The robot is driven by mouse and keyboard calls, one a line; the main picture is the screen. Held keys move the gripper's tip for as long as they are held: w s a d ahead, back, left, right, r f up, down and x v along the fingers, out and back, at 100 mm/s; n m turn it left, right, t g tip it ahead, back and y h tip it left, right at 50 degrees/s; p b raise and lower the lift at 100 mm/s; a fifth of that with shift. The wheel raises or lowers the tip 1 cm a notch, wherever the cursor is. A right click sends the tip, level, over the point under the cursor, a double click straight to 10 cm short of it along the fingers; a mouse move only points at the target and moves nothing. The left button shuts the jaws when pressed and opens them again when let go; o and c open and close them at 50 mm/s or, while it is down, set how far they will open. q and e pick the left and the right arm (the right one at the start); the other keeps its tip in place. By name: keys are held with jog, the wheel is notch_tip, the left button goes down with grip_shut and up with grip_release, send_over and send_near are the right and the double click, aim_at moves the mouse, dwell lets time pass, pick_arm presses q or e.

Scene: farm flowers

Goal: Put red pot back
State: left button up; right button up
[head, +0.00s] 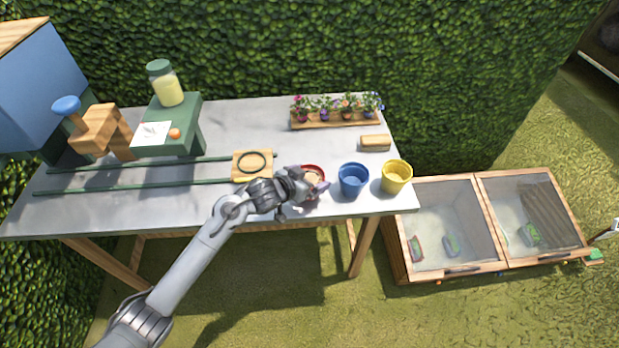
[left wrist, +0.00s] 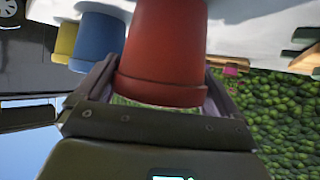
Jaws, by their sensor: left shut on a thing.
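The red pot (head: 315,172) is near the front edge of the table, mostly hidden behind my left gripper in the head view. In the left wrist view the red pot (left wrist: 165,50) fills the middle, with its rim between the two fingers. My left gripper (head: 306,187) is shut on it; it also shows in the left wrist view (left wrist: 158,100). Whether the pot touches the table is hard to tell. The blue pot (head: 353,180) stands just to its right, and the yellow pot (head: 396,177) stands right of that. My right gripper is not in view.
A wooden tray of small flowers (head: 336,120) stands at the back right, with a wooden block (head: 375,142) before it. A wooden slider with a black ring (head: 252,165) sits left of the gripper on green rails. A green stand (head: 187,125) holds a jar (head: 165,83). Glass-lidded boxes (head: 452,228) stand right.

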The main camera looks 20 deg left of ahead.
pick_arm(q)
jog(key=shift+f, duration=0.1)
jog(key=o, duration=1)
jog(key=shift+c, duration=0.2)
